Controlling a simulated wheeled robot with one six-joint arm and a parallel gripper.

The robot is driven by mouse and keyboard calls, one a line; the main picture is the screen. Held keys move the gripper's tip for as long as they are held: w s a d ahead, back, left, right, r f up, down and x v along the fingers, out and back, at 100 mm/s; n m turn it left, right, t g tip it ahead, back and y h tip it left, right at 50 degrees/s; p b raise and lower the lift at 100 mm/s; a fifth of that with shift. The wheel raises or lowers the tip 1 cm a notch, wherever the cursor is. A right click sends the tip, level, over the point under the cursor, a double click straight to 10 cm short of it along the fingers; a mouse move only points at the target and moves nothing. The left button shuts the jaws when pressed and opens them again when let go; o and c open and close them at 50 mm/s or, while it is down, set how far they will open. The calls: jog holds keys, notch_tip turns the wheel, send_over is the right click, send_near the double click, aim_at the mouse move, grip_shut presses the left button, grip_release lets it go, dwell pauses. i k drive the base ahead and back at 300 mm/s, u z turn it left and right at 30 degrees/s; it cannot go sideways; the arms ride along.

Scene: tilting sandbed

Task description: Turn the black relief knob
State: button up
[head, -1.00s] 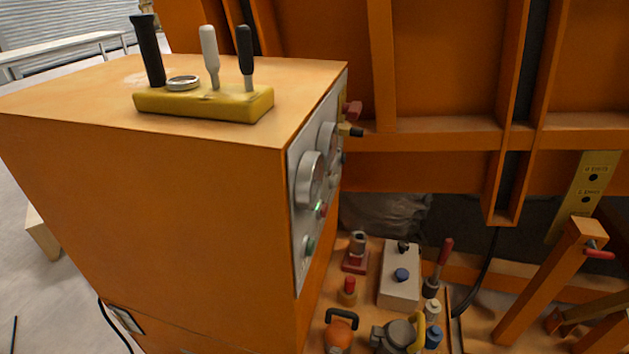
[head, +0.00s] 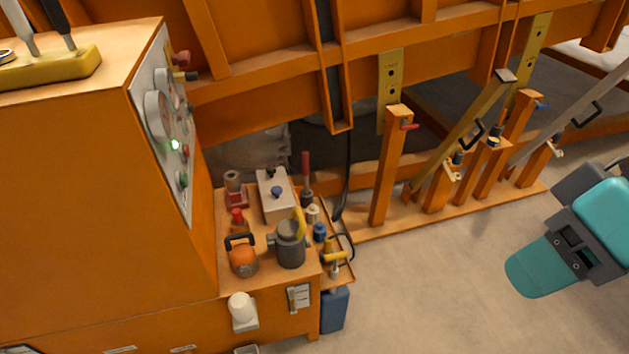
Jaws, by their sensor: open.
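A small black knob (head: 271,171) sits on the pale valve block (head: 284,207), behind a blue knob (head: 277,192). Another black knob (head: 190,76) sticks out of the upper right edge of the cabinet's gauge panel (head: 152,68), below a red one (head: 181,58). No label is readable, so I cannot tell which black knob is the relief knob. A teal and grey part of my arm shows at the right, far from both. My gripper's fingers are not in view.
The orange cabinet (head: 90,190) fills the left. Around the block stand a red-handled lever (head: 306,175), a grey pump (head: 290,245) with a yellow handle and an orange canister (head: 243,260). Orange posts (head: 391,165) stand behind. The floor (head: 430,290) at front right is clear.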

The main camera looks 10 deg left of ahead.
aim_at(270, 170)
jog(key=u, duration=0.05)
jog(key=k, duration=0.35)
jog(key=z, duration=0.75)
jog(key=i, duration=0.95)
jog(key=u, duration=0.65)
jog(key=i, duration=0.55)
jog(key=u, duration=1.2)
jog(key=i, duration=0.45)
jog(key=u, duration=0.45)
